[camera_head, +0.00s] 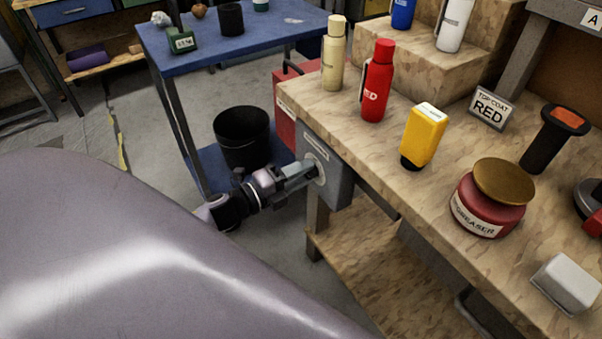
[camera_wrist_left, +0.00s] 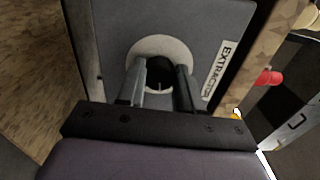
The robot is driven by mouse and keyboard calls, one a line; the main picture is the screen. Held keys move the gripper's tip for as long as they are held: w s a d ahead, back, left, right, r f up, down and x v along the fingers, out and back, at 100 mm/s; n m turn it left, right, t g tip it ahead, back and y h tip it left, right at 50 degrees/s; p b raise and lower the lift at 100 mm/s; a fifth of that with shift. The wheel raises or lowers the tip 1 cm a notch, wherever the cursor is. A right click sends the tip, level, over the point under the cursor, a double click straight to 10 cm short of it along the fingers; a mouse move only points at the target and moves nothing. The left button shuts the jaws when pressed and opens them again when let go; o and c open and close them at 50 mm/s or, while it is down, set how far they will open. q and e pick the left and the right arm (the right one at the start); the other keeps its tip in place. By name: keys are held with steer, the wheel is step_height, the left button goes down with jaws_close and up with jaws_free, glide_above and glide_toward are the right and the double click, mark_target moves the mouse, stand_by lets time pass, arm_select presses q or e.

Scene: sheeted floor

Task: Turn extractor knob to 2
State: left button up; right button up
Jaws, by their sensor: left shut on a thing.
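The extractor box (camera_head: 340,180) is a grey panel on the end of the wooden workbench. In the left wrist view its face (camera_wrist_left: 115,50) carries an "EXTRACTOR" label (camera_wrist_left: 221,70) and a pale round dial plate (camera_wrist_left: 160,48). The dark knob (camera_wrist_left: 159,72) sits at the middle of the plate. My left gripper (camera_head: 312,174) reaches the box, and in the left wrist view its two fingers (camera_wrist_left: 161,80) are on either side of the knob, shut on it. The dial numbers and the knob's setting cannot be read. My right gripper is not in view.
The workbench top (camera_head: 390,160) holds a cream bottle (camera_head: 334,60), a red bottle (camera_head: 377,85), a yellow container (camera_head: 424,135) and a degreaser tin (camera_head: 485,205). A blue table (camera_head: 225,50) and a black bin (camera_head: 243,138) stand behind my left arm. A lower shelf (camera_head: 360,260) lies under the bench.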

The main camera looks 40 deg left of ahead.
arm_select(q)
steer(key=o, duration=1)
steer(key=shift+o, duration=0.2)
steer(key=shift+s, duration=0.1)
steer(key=v, duration=0.7)
